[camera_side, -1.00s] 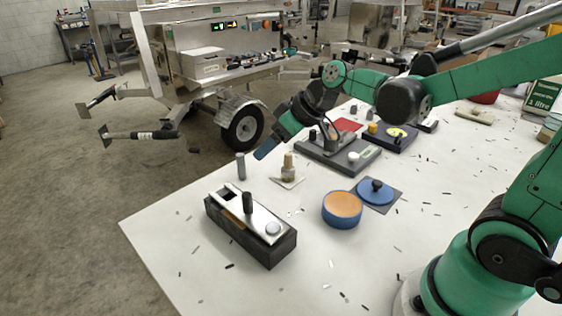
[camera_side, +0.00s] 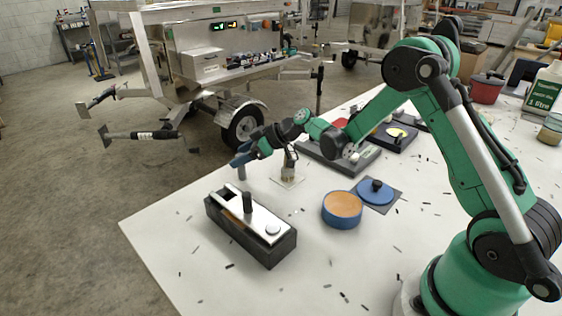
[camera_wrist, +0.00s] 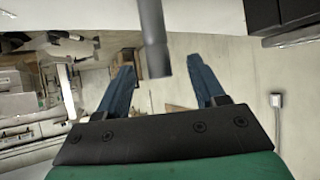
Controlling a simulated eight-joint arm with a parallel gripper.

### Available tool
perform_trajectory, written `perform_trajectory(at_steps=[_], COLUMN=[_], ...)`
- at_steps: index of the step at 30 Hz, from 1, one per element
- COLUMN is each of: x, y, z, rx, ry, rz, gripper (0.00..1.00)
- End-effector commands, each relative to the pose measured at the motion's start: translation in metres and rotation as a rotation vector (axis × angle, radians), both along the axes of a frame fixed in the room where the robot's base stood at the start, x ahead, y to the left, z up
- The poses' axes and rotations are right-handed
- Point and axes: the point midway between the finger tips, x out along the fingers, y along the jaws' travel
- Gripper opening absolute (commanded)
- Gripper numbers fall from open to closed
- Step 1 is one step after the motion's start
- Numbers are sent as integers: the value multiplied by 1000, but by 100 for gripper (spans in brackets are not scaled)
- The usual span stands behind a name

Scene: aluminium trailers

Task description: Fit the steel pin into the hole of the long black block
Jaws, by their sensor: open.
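The steel pin (camera_side: 241,173) is a grey cylinder standing upright on the white table, behind the long black block (camera_side: 272,252). The block has a bright metal top plate with a dark square opening, a black knob and a round silver disc. My gripper (camera_side: 241,155) has blue fingers and is at the pin's upper end. In the wrist view the pin (camera_wrist: 153,38) shows between the open fingertips (camera_wrist: 160,65), with a gap on both sides. The block's dark corner (camera_wrist: 285,14) shows at the top right there. I cannot tell which opening is the pin's hole.
A small bottle (camera_side: 289,170) stands on a pale square close to my wrist. A blue round container (camera_side: 342,212) with an orange inside and a blue knobbed lid (camera_side: 375,191) lie right of the block. Grey fixtures (camera_side: 345,158) stand behind. The table's left edge is near.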

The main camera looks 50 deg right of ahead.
Motion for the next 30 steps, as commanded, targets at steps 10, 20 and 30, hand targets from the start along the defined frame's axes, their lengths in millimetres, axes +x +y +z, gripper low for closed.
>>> perform_trajectory(at_steps=[10,20,30], x=[6,6,6], y=[5,5,4], z=[-5,-5,-3], rx=[0,0,0], ry=[0,0,0], rz=[-1,-1,-1], gripper=[63,0,0])
